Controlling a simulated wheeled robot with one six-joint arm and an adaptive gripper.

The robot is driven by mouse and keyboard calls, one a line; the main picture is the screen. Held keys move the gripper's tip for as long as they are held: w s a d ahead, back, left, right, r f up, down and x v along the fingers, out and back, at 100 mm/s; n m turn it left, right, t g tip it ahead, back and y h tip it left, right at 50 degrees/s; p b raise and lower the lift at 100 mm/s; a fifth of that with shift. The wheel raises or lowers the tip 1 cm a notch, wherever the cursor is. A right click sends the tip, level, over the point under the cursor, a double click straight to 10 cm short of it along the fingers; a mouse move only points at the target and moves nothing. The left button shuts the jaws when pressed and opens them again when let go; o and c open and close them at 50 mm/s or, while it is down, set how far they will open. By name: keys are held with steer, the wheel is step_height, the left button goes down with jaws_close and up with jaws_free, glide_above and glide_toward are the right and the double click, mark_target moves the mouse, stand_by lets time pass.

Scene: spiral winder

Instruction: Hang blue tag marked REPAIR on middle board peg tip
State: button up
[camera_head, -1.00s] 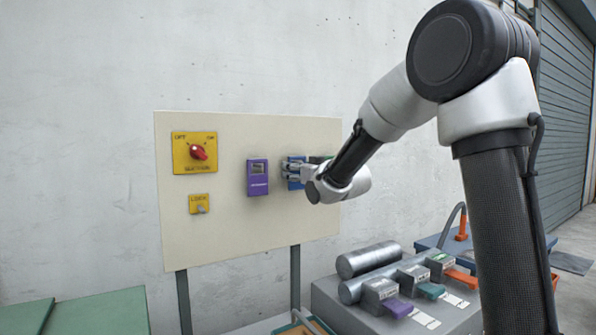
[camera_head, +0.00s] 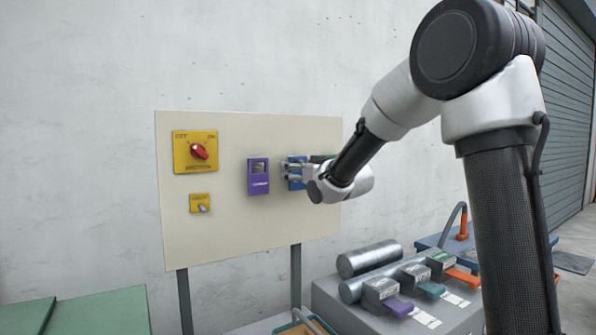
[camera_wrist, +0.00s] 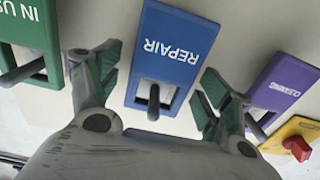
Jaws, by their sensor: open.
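The blue tag marked REPAIR (camera_wrist: 165,48) hangs on the board at the middle peg (camera_wrist: 153,102). The peg shows in the tag's window, and the lettering is upside down in the wrist view. The head view shows the blue tag (camera_head: 296,184) partly hidden behind my gripper. My gripper (camera_wrist: 160,72) is open, with one finger on each side of the tag and a gap visible on both sides. The head view shows my gripper (camera_head: 294,171) close in front of the board (camera_head: 230,225).
A green IN USE tag (camera_wrist: 28,28) and a purple CLEANING tag (camera_wrist: 285,80) hang close on either side of my fingers. The yellow switch plate (camera_head: 195,152) and yellow lock plate (camera_head: 200,203) are on the board's left. Metal rollers (camera_head: 368,259) lie below right.

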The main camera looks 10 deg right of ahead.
steer(key=v, duration=1.1)
steer(key=s+d+f+m+g+h, duration=0.1)
steer(key=s+d+f+g+h, duration=0.2)
steer(key=f, duration=0.4)
steer(key=s+d+f+g+h, duration=0.1)
steer(key=s+d+f+g, duration=0.25)
steer(key=f, duration=0.45)
steer(key=s+d+m+g, duration=0.1)
steer(key=s+d+g, duration=0.1)
steer(key=s, duration=1.2)
steer(key=s+d+m+g+h, duration=0.1)
steer(key=s+d+g, duration=0.2)
steer(key=s, duration=1.1)
steer(key=shift+s+d+m+g+h, duration=0.2)
steer(key=shift+m+g+h, duration=0.1)
steer(key=shift+g, duration=0.35)
